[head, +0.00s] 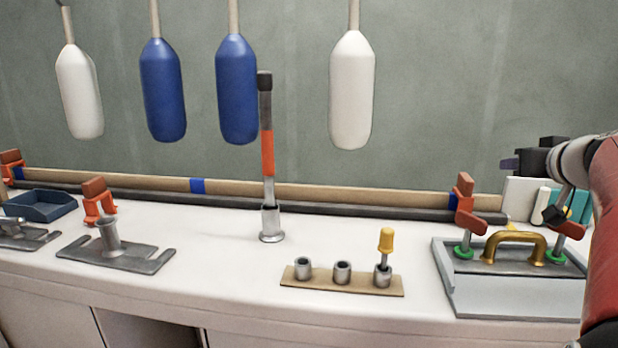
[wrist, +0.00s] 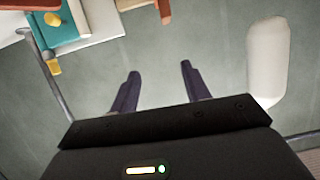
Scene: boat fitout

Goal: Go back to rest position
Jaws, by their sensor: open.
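My gripper (wrist: 158,90) is open in the wrist view, with two dark fingers apart and nothing between them. In the head view my red and grey arm stands at the right edge, and the dark gripper (head: 512,163) shows partly behind it, near the wall and above the back of the bench. Its fingers point left there and touch nothing that I can see.
A metal tray (head: 450,300) with a brass handle (head: 515,236) and red clamps sits below my arm. A rod holder (head: 271,222), a socket strip (head: 320,281) with a yellow screwdriver (head: 386,242), and a grey bracket (head: 120,258) stand on the white bench. Fenders (head: 352,90) hang behind.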

